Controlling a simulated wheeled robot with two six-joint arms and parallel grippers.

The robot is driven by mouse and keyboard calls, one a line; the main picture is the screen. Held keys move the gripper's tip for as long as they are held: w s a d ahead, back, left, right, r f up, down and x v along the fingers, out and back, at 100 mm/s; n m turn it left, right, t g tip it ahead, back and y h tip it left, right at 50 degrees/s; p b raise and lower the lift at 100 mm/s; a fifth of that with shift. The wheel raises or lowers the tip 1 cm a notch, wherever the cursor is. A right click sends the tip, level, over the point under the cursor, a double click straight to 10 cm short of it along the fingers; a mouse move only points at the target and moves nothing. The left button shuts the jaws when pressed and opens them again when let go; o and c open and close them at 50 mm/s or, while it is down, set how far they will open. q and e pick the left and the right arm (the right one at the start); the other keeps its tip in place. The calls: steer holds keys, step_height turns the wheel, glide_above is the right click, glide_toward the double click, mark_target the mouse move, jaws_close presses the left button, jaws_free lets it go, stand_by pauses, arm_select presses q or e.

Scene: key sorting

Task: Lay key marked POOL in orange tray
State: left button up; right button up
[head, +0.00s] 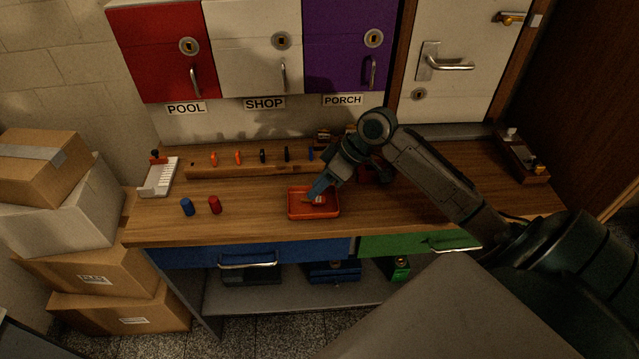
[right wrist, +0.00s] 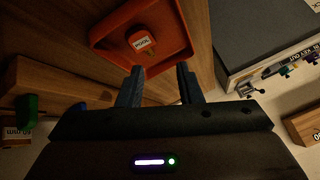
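The orange tray (head: 314,216) stands on the wooden worktop; its rim also shows at the top of the right wrist view (right wrist: 97,42). A key with an orange head and a white tag (right wrist: 141,41) lies inside it. The tag's lettering is upside down and too small to read for certain. My right gripper (head: 314,198) is over the tray in the head view. In the right wrist view its two blue fingers (right wrist: 160,70) are apart with nothing between them, and the key lies beyond the tips. My left gripper is not in view.
A wooden rack (head: 225,170) with several coloured keys stands behind the tray. A blue cylinder (head: 187,207) and a red cylinder (head: 214,205) stand to its left. A white slotted holder (head: 158,178) is further left. Red, white and purple cabinets hang above.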

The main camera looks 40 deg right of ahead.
steer(key=shift+s+d+r, duration=0.15)
steer(key=shift+d+r, duration=0.2)
steer(key=b+v, duration=0.1)
steer(key=v, duration=0.8)
steer(key=shift+r, duration=0.35)
steer(key=shift+d, duration=0.1)
stand_by(0.5)
